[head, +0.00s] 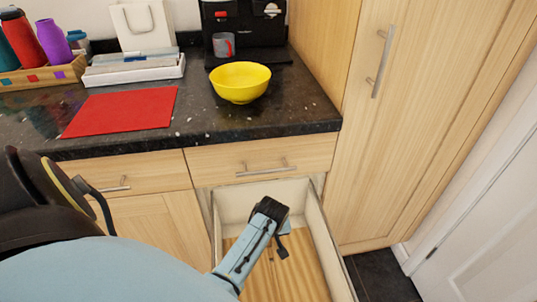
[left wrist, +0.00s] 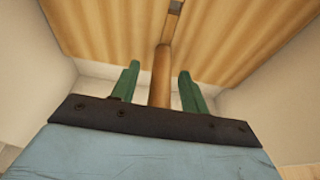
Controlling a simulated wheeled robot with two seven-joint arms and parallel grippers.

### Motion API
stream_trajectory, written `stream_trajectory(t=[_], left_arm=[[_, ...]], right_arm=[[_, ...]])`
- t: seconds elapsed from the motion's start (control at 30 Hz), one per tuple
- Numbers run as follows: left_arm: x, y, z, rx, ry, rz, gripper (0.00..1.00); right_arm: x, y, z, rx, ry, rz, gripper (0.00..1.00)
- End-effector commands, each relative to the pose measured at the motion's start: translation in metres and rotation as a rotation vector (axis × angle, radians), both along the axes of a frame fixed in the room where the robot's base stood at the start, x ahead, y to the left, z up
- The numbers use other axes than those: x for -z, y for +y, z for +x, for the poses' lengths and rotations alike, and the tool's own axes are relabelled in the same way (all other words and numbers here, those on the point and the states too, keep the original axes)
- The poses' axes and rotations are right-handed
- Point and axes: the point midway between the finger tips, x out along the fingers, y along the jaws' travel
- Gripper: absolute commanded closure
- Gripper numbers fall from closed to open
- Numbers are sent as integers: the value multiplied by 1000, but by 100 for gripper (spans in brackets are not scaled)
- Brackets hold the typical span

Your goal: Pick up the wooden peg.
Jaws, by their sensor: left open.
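The wooden peg (left wrist: 161,88) is a brown rod in the open drawer (head: 314,217), seen in the left wrist view. My left gripper (head: 282,246) reaches down into this drawer in the head view. In the left wrist view its two green fingers (left wrist: 159,70) are open, one on each side of the peg, with gaps showing between. The peg's near end is hidden behind the gripper's dark palm edge. I cannot make out the peg in the head view. My right gripper is not in view.
Pale drawer walls stand close on both sides of the gripper. Above is a dark counter (head: 290,112) with a yellow bowl (head: 240,82), a red mat (head: 122,111), a coffee machine (head: 262,40) and a wooden crate (head: 40,77). A tall cabinet (head: 420,120) stands on the right.

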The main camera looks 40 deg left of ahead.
Motion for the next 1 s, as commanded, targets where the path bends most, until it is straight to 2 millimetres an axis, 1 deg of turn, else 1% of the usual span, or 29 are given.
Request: stream_trajectory(t=[0.23,0.27,0.6,0.87,1.0], left_arm=[[0,0,0,0,0,0,55],[0,0,0,0,0,0,56],[0,0,0,0,-1,1,100],[0,0,0,0,-1,1,100],[-3,0,0,-1,-2,0,100]], right_arm=[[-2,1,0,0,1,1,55],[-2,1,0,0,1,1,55],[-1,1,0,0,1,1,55],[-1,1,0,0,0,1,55],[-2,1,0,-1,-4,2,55]])
